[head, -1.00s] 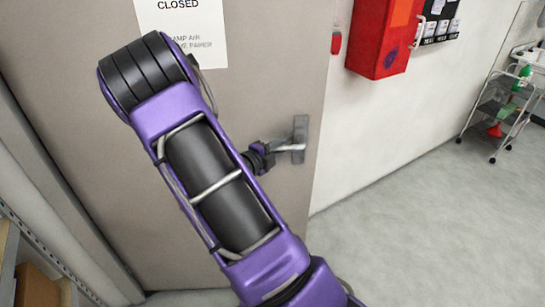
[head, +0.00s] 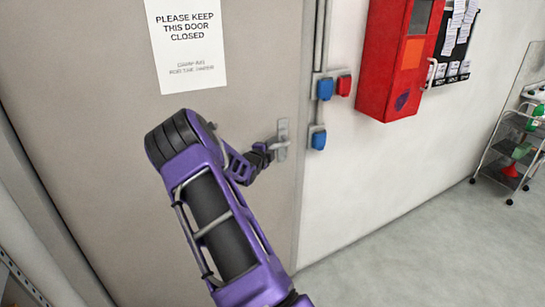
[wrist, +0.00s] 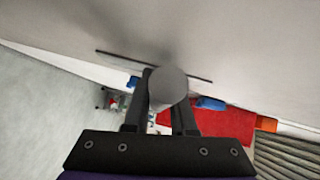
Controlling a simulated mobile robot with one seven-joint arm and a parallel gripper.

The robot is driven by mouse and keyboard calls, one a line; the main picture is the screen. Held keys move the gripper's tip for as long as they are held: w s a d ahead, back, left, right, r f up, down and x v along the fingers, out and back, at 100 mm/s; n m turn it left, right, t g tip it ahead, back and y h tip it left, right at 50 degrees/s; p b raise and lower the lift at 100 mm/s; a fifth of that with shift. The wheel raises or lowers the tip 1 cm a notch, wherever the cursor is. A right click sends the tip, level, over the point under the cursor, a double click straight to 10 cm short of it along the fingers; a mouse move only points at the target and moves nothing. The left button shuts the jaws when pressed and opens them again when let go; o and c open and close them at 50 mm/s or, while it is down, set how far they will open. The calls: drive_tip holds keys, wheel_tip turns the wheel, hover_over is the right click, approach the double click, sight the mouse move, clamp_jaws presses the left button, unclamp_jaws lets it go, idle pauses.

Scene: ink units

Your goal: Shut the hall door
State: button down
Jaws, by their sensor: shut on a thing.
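The hall door (head: 130,130) is a beige-grey panel that fills the left of the head view. Its right edge lies close beside the frame; I cannot tell whether it is fully latched. A metal lever handle (head: 282,137) sits near that edge. My gripper (head: 266,152) is at the handle, shut on its lever. In the wrist view the round grey lever end (wrist: 168,88) shows between my two fingers (wrist: 158,112), with the door face (wrist: 200,35) above it. My purple forearm hides part of the door's lower half.
A sign (head: 187,45) asking to keep the door closed hangs on it. Right of the door are blue and red wall boxes (head: 325,88), a red cabinet (head: 395,65) and a black notice board (head: 456,45). A wheeled cart (head: 510,155) stands at the far right. The floor (head: 400,250) there is clear.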

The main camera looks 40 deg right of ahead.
sight(266, 137)
drive_tip(key=shift+n+t+y, duration=0.5)
drive_tip(key=shift+t, duration=0.1)
drive_tip(key=w, duration=0.3)
drive_tip(key=w+d, duration=0.1)
drive_tip(key=w, duration=0.2)
drive_tip(key=shift+w+d+b, duration=0.1)
drive_tip(key=shift+d+b, duration=0.1)
drive_tip(key=shift+b, duration=0.15)
drive_tip(key=shift+w+r+t, duration=0.2)
drive_tip(key=shift+w+t, duration=0.1)
drive_tip(key=shift+w, duration=0.5)
